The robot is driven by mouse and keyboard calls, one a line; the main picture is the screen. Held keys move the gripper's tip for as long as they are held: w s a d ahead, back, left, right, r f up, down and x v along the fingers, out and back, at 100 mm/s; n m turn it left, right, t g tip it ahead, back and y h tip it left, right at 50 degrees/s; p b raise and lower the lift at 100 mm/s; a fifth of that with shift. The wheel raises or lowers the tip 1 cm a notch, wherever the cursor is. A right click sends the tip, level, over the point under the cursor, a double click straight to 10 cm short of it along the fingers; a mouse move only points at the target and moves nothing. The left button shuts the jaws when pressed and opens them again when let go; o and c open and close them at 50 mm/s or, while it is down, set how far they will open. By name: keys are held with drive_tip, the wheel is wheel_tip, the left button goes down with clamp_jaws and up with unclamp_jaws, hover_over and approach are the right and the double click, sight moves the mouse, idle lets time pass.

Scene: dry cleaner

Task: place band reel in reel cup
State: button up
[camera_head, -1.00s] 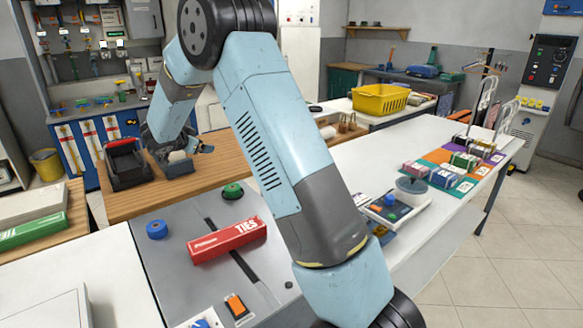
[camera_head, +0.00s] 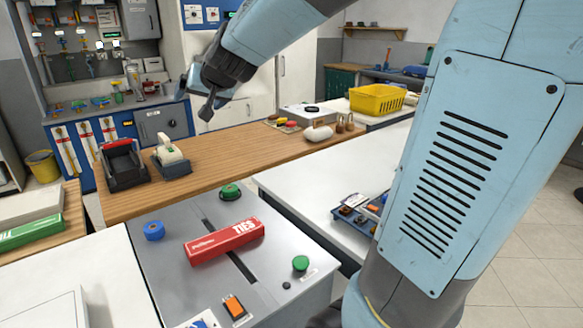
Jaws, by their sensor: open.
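A blue ring-like piece (camera_head: 155,231) stands on the left of the grey machine top. A green round piece (camera_head: 230,191) on a dark base stands at its back edge, and another green round piece (camera_head: 300,263) is at its front right. I cannot tell for sure which piece is the band reel or which is the reel cup. My gripper (camera_head: 212,106) is in the air above the wooden counter, fingers pointing down. It looks open, with nothing visible between the fingers. My arm hides much of the right side.
A red TIES box (camera_head: 226,241) lies across the slot of the grey machine (camera_head: 190,285). A black and red device (camera_head: 122,165) and a cream-handled device (camera_head: 170,155) stand on the wooden counter (camera_head: 215,160). A yellow basket (camera_head: 378,99) is farther back. The middle of the counter is clear.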

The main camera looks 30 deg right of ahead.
drive_tip(key=s+d+f+g+h, duration=0.1)
drive_tip(key=s+d+f+g, duration=0.1)
drive_tip(key=s, duration=0.7)
drive_tip(key=s+d+f+n+g+h, duration=0.1)
drive_tip(key=s+d+f+g, duration=0.1)
drive_tip(key=s, duration=0.8)
drive_tip(key=s+d+f+g+h, duration=0.1)
drive_tip(key=s+d+f, duration=0.3)
drive_tip(key=s, duration=0.5)
drive_tip(key=shift+s+d+n+g, duration=0.25)
drive_tip(key=shift+d+n+g, duration=0.15)
drive_tip(key=shift+d, duration=0.5)
